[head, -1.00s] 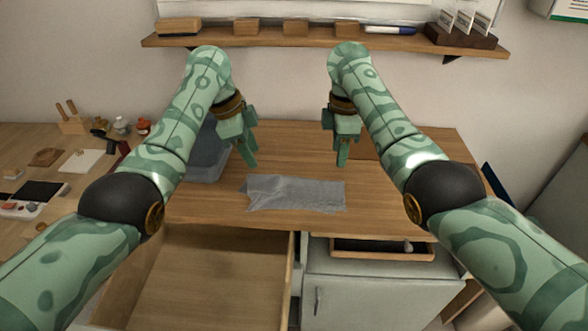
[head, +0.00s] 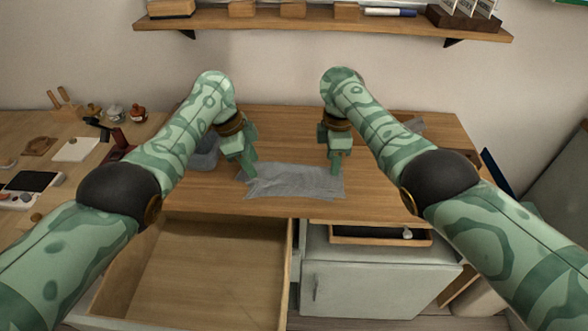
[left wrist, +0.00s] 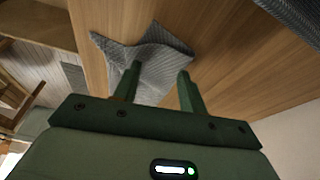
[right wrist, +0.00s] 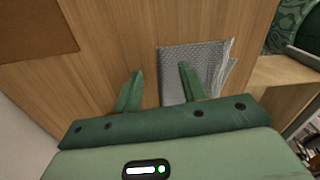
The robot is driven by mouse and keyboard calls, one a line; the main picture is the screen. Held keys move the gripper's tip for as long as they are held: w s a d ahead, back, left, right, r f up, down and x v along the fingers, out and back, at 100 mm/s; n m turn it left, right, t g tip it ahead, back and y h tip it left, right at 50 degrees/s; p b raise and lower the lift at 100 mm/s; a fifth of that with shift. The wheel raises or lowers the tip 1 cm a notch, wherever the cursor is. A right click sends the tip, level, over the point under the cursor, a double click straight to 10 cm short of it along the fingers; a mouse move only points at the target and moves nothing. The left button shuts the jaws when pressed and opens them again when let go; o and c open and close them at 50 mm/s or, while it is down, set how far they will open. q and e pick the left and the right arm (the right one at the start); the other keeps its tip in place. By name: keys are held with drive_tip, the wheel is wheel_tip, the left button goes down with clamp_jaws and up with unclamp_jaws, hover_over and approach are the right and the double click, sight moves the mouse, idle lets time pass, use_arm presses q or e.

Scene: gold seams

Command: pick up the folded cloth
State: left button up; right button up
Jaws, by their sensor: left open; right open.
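The folded cloth (head: 295,182) is grey and lies flat on the wooden worktop, its left end rumpled. It also shows in the left wrist view (left wrist: 160,52) and the right wrist view (right wrist: 196,62). My left gripper (head: 246,176) is open at the cloth's left end; in its wrist view (left wrist: 157,75) the fingers point at the cloth, one in front of it. My right gripper (head: 335,168) is open at the cloth's right end; in its wrist view (right wrist: 160,75) one finger overlaps the cloth and the other is over bare wood. I cannot tell whether the fingers touch the cloth.
A grey bin (head: 205,155) stands left of the cloth, partly behind my left arm. An open, empty-looking drawer (head: 190,280) is below the worktop's front edge. A shelf (head: 320,24) spans the wall.

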use_arm(q)
drive_tip(key=shift+f+b, duration=0.4)
drive_tip(key=shift+f, duration=0.2)
use_arm(e)
drive_tip(key=shift+f, duration=0.6)
use_arm(q)
drive_tip(key=shift+f, duration=0.1)
use_arm(e)
drive_tip(key=shift+c, duration=0.2)
use_arm(q)
drive_tip(key=shift+s, duration=0.1)
clamp_jaws()
use_arm(e)
drive_tip(key=shift+s, duration=0.1)
clamp_jaws()
use_arm(q)
drive_tip(key=shift+f, duration=0.1)
